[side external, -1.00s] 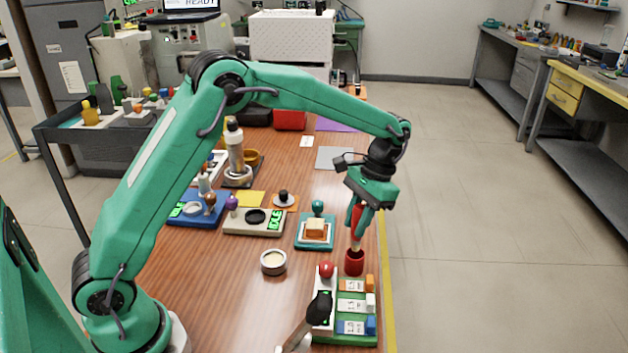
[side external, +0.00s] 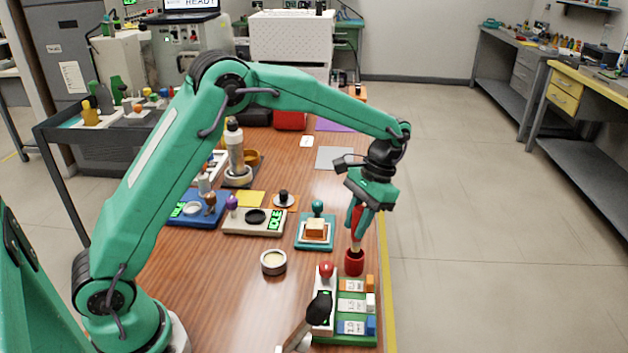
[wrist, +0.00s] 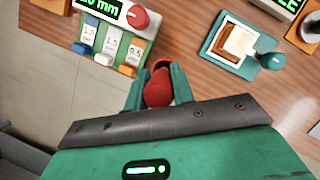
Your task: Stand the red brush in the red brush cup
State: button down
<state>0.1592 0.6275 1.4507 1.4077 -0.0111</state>
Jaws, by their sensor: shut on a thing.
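The red brush (side external: 357,222) is upright in my gripper (side external: 357,219), which is shut on its red handle. Its pale lower end reaches down to the mouth of the red brush cup (side external: 354,264), near the table's right edge. I cannot tell how deep the tip is inside the cup. In the wrist view the rounded red top of the brush (wrist: 158,92) sits between the two green fingers of my gripper (wrist: 157,88). The cup's red rim (wrist: 161,64) shows just beyond it, mostly hidden by the brush.
A green rack (side external: 345,338) with coloured tabs and a red knob (side external: 326,269) stands just in front of the cup. A teal tray (side external: 315,232) with a stamp-like knob is to its left. A small round dish (side external: 273,263) stands further left, with bare wood around it.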

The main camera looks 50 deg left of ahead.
aim_at(356, 241)
jog(key=shift+f, duration=2.85)
dwell(0.4)
jog(key=c, duration=1.1)
grip_release()
jog(key=v, duration=0.7)
jog(key=shift+r, duration=0.35)
